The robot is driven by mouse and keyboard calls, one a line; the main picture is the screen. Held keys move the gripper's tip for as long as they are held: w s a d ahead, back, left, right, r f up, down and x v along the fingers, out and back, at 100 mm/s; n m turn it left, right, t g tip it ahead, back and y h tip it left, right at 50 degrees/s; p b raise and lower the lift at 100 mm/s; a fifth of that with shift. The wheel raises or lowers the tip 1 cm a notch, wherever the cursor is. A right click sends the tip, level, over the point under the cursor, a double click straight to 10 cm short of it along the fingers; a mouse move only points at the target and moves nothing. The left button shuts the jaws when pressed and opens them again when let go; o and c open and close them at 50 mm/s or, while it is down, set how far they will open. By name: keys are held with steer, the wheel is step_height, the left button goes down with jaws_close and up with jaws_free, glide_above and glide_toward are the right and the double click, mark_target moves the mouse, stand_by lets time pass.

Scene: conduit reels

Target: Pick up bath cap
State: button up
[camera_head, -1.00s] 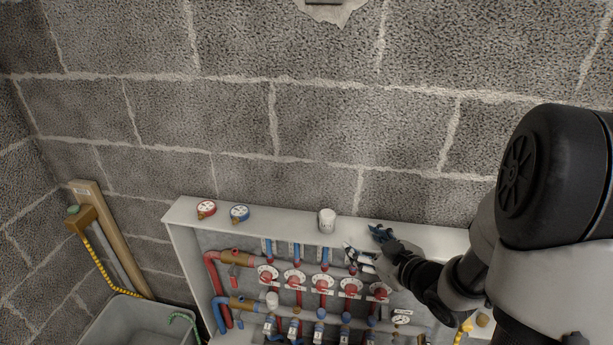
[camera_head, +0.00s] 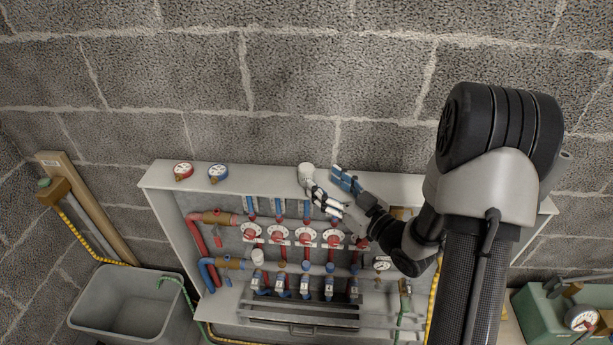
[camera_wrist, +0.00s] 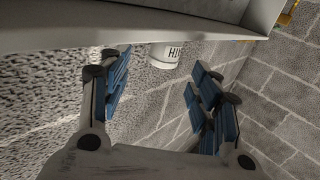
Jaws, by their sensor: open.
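The bath cap (camera_head: 306,172) is a small white cylinder standing on the top ledge of the white cabinet (camera_head: 265,176). The cap also shows in the wrist view (camera_wrist: 165,56), with dark lettering partly visible, beyond and between the fingertips. My gripper (camera_head: 328,184) is open, with its blue-padded fingers spread at the cabinet's top front edge, just right of the cap. In the head view one fingertip overlaps the cap's lower edge. I cannot tell whether it touches. Nothing is held.
Below are red and blue pipes with several red valves (camera_head: 276,237). The block wall (camera_head: 290,90) rises behind. A grey tub (camera_head: 130,305) stands lower left.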

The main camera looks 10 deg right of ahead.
mark_target(311, 174)
steer(key=x, duration=0.2)
steer(key=shift+w+a, duration=0.15)
steer(key=shift+w, duration=0.1)
steer(key=x, duration=0.2)
steer(key=b+x, duration=0.1)
steer(key=x, duration=0.1)
steer(key=shift+a+f, duration=0.2)
steer(key=shift+a, duration=0.15)
steer(key=shift+w+a, duration=0.1)
steer(key=shift+w, duration=0.3)
steer(key=shift+r, duration=0.1)
steer(key=c, duration=1.1)
steer(key=shift+c, duration=0.2)
